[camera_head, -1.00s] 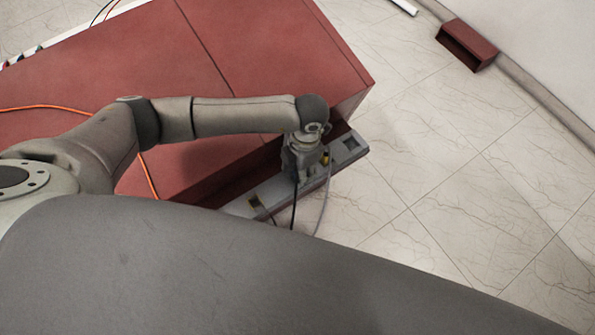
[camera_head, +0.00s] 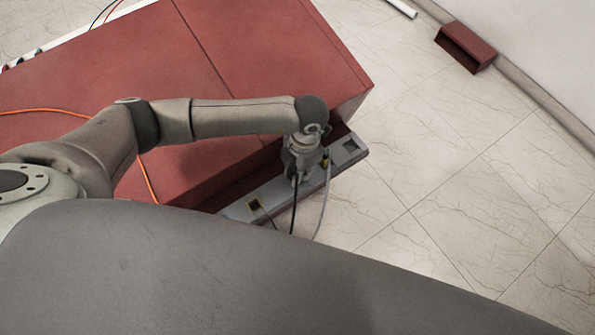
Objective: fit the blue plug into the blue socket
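My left arm comes in from the left over the red cabinet. My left gripper (camera_head: 297,180) points down at a grey strip-shaped panel (camera_head: 275,194) beside the cabinet's near side. Its fingertips are too small and too covered to show whether they are open or shut. A black cable (camera_head: 293,215) and a grey cable (camera_head: 324,205) hang down by the gripper. I can make out neither a blue plug nor a blue socket near the gripper. My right gripper is not in view.
The red cabinet (camera_head: 270,50) fills the upper left, with an orange cable (camera_head: 40,109) lying across it. The panel has a square opening (camera_head: 350,146) at its right end. A small red box (camera_head: 466,46) stands by the wall. The tiled floor at right is clear.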

